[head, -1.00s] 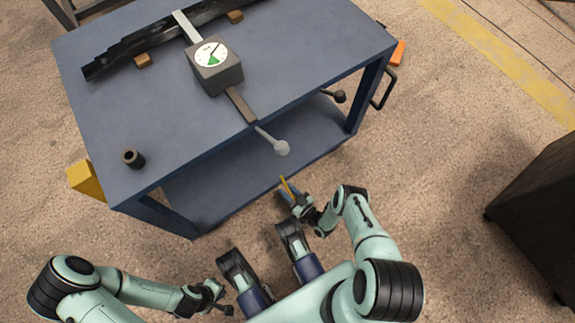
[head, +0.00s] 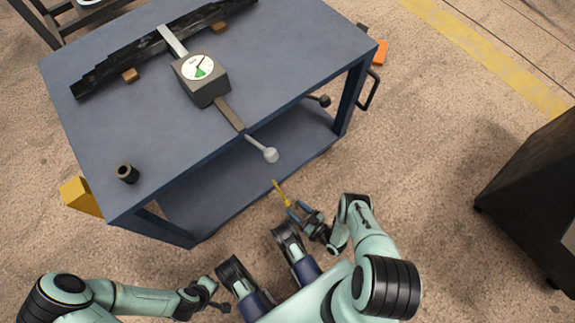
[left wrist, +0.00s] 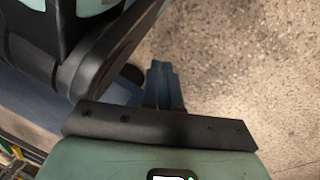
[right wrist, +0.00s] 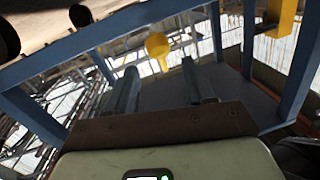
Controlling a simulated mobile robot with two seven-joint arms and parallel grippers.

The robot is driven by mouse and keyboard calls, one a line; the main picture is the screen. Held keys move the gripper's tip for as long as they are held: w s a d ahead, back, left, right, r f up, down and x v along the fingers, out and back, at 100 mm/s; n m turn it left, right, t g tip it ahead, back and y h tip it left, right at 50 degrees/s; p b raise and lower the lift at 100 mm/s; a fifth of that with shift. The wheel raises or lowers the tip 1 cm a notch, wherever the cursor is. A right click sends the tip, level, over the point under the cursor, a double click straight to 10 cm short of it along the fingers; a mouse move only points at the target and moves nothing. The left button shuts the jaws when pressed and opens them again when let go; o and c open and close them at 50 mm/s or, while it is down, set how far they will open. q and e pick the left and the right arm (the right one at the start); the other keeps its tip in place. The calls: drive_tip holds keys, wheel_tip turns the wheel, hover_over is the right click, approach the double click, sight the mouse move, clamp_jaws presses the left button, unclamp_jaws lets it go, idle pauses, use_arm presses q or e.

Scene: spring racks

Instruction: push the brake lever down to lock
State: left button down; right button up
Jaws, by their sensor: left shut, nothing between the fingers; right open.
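A yellow lever (head: 281,191) shows low at the cart's front; I take it for the brake lever. In the right wrist view its round yellow knob (right wrist: 158,46) on a short stem lies ahead, in line with the gap between my fingers. My right gripper (head: 293,207) is open, with its fingers pointing at the lever. I cannot tell whether they touch it. The open fingers also show in the right wrist view (right wrist: 163,85). My left gripper (head: 218,293) is shut and empty, low and away from the lever; its closed fingers show in the left wrist view (left wrist: 162,85).
The blue cart (head: 110,70) bears a dial gauge box (head: 203,82), a dark leaf spring (head: 105,77) and a black cup (head: 127,173). A grey-knobbed rod (head: 268,154) juts over its front edge. A dark cabinet (head: 535,195) stands right. Floor between is clear.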

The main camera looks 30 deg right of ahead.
use_arm(q)
drive_tip(key=shift+w+r+t, duration=0.3)
drive_tip(key=shift+w+r, duration=0.25)
drive_tip(key=shift+w, duration=0.15)
use_arm(e)
drive_tip(key=shift+v, duration=2.15)
